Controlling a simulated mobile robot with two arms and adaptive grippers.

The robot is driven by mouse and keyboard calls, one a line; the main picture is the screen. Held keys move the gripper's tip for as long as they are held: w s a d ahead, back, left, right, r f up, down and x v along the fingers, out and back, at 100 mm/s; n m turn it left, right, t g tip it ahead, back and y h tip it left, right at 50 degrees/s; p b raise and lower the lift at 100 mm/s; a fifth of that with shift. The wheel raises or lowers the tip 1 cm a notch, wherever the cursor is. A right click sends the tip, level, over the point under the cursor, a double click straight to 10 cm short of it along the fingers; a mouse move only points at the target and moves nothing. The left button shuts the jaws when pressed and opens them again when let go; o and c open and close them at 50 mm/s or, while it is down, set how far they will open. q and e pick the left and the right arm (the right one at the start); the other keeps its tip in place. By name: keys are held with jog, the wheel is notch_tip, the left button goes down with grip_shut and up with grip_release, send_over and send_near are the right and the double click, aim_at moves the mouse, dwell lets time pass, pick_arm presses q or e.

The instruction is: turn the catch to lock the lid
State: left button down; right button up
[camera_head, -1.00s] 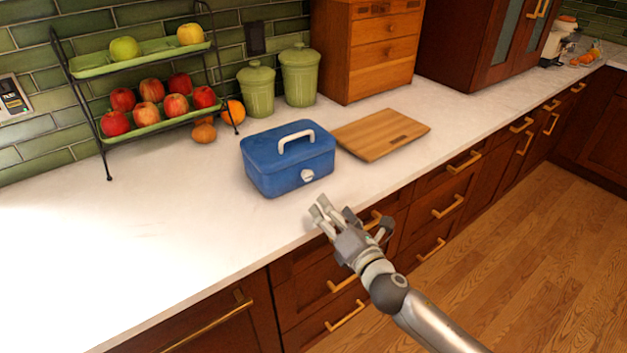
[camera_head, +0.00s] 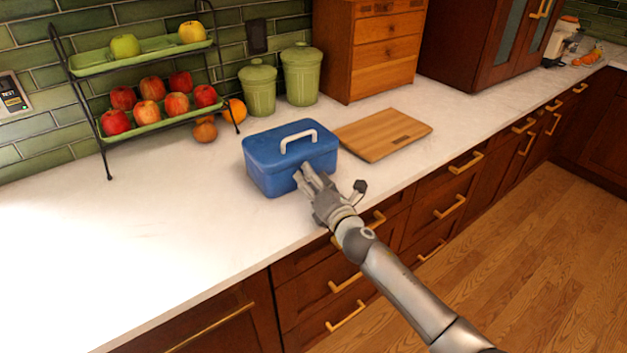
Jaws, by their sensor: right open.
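A blue box (camera_head: 268,178) with a lid (camera_head: 263,147) stands on the white counter. The lid lies closed on top and carries a white handle (camera_head: 299,133). My right gripper (camera_head: 318,176) is open at the box's front face, its fingers pointing at the spot of the round white catch. The catch is hidden behind the fingers, so I cannot tell whether they touch it or how it is turned. My left gripper is not in view.
A wooden cutting board (camera_head: 383,134) lies right of the box. Two green canisters (camera_head: 300,75) and a wire fruit rack (camera_head: 150,128) stand behind it. The counter (camera_head: 120,240) is clear at left and in front.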

jog(key=shift+s+d, duration=0.1)
jog(key=shift+c, duration=0.7)
jog(key=c, duration=0.9)
